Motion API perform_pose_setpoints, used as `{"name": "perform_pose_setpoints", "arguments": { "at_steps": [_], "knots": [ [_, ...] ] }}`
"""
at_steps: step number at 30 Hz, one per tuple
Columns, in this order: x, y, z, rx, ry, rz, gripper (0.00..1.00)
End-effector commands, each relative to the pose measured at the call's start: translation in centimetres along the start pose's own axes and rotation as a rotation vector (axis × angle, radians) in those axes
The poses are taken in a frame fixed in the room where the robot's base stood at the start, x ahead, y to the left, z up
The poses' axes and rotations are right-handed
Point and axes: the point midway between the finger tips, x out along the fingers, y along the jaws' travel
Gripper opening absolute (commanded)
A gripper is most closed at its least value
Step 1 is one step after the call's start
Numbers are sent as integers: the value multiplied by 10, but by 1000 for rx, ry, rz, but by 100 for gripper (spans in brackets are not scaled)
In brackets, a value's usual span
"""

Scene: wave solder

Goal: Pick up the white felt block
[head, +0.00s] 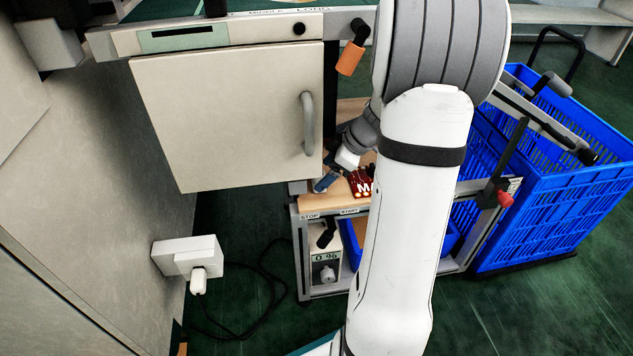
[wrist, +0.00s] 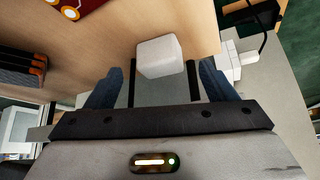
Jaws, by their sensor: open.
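The white felt block (wrist: 158,56) is a small pale block with rounded edges on the light wooden surface (wrist: 120,35). In the wrist view it lies just beyond the fingertips, near the middle of the gap. My gripper (wrist: 160,76) is open, with a blue finger on either side of that gap and nothing held. In the head view my gripper (head: 326,181) is small and partly hidden, low over the wooden bench top. I cannot clearly make out the block there.
A red board with white marks (head: 361,184) lies close by on the wood. A cabinet door (head: 230,115) hangs to the left of the bench. A blue crate (head: 560,190) stands at the right. A white socket box (head: 188,256) is on the left wall.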

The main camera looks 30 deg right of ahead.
Motion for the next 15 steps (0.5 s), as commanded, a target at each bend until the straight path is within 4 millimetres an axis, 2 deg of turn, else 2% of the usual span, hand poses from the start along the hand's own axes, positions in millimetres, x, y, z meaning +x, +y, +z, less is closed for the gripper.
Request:
{"name": "perform_pose_setpoints", "arguments": {
  "at_steps": [3,6,13,15],
  "knots": [
    [19,-1,0,-2,0,-3,78],
    [25,0,0,-1,-1,0,78],
    [25,0,0,-2,-1,0,78],
    [25,0,0,-2,-1,-1,72]
  ]
}}
